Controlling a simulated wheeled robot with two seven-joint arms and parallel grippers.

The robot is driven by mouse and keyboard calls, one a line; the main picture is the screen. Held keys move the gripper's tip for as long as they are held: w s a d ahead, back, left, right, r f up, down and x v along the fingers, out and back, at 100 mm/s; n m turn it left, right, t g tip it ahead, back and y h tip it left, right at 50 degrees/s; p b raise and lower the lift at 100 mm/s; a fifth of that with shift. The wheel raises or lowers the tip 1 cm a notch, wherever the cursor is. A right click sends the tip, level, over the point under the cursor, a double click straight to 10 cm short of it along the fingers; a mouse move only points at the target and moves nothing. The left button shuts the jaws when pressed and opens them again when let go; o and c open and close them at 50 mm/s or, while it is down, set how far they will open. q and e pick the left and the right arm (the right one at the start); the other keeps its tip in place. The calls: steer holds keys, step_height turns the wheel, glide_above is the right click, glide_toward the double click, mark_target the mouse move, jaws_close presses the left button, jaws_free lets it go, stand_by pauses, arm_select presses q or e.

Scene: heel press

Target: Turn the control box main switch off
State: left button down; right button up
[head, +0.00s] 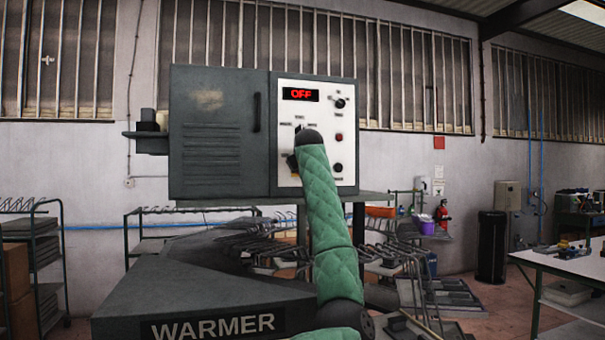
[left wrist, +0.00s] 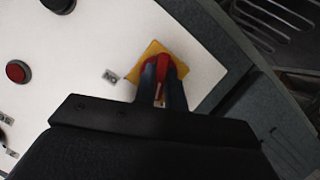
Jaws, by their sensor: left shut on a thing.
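The control box (head: 263,133) is a dark grey cabinet with a white panel on its right part. Its display (head: 300,94) shows OFF in red. The main switch is a red handle (left wrist: 160,66) on a yellow plate (left wrist: 148,62) low on the panel, with an ON label beside it. In the head view only a sliver of yellow plate (head: 291,162) shows; my arm hides the rest. My left gripper (left wrist: 163,92) is shut on the red handle in the left wrist view, its fingers on either side of it. My right gripper is not in view.
Black knobs (head: 340,103) and a red button (head: 339,137) sit on the panel near my left arm. A dark WARMER unit (head: 200,295) is in front below the box. Metal racks stand behind. A white-topped table (head: 570,262) is at right.

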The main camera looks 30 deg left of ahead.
arm_select(q)
steer(key=shift+f+n+t+h+b, duration=0.15)
steer(key=shift+n+t+h+b, duration=0.25)
steer(key=shift+n+t+b, duration=0.7)
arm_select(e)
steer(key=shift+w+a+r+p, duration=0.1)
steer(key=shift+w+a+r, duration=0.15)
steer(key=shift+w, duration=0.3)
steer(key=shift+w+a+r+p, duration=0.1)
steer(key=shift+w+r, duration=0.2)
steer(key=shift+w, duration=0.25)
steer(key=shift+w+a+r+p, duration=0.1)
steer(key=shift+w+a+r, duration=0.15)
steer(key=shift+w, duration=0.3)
arm_select(q)
steer(key=shift+n+g, duration=0.3)
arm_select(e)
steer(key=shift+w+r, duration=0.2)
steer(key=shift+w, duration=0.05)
arm_select(q)
steer(key=c, duration=1.5)
jaws_free()
steer(key=shift+o, duration=0.2)
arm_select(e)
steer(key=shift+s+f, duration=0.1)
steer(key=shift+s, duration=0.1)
arm_select(q)
steer(key=shift+s, duration=0.1)
